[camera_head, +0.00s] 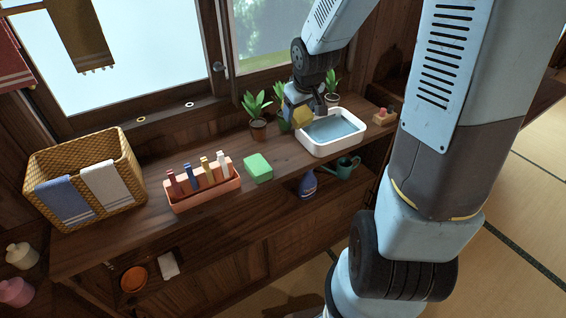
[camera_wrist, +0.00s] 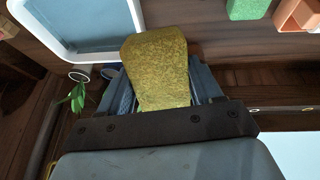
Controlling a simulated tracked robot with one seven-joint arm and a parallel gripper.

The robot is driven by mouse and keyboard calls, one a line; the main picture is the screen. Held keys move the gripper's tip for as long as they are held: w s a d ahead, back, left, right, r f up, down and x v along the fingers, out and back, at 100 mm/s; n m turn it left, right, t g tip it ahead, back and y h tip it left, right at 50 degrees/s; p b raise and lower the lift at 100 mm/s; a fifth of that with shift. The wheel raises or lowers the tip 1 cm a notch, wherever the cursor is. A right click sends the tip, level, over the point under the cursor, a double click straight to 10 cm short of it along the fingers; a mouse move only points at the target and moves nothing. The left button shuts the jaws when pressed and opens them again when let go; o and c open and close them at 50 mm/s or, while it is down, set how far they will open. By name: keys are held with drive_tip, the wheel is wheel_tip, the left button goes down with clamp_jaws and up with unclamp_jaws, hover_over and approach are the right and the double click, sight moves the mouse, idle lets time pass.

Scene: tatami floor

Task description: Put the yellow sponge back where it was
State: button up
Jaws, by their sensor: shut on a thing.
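The yellow sponge (camera_wrist: 157,66) is held between the fingers of my gripper (camera_wrist: 160,90) in the wrist view. In the head view the sponge (camera_head: 301,116) shows small under my gripper (camera_head: 308,108), above the counter at the left end of the white basin. The gripper is shut on it. The white basin (camera_head: 334,151) holds water and also shows in the wrist view (camera_wrist: 72,58), beside the sponge. A green sponge (camera_head: 258,168) lies on the counter left of the basin. Whether the yellow sponge touches anything below is hard to tell.
A potted plant (camera_head: 258,122) stands left of my gripper, another (camera_head: 332,94) behind it. A small wooden dish (camera_head: 384,118) is right of the basin. A blue bottle (camera_head: 308,184) and watering can (camera_head: 341,168) sit below.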

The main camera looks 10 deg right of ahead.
drive_tip(key=s+a+f+g, duration=0.25)
drive_tip(key=s+g, duration=0.25)
drive_tip(key=s, duration=1)
hover_over(283, 162)
drive_tip(key=f, duration=0.8)
drive_tip(key=shift+s+f, duration=0.4)
drive_tip(key=shift+w+f, duration=0.25)
drive_tip(key=shift+f, duration=1.55)
drive_tip(key=shift+f, duration=0.1)
drive_tip(key=o, duration=0.9)
drive_tip(key=shift+o, duration=0.2)
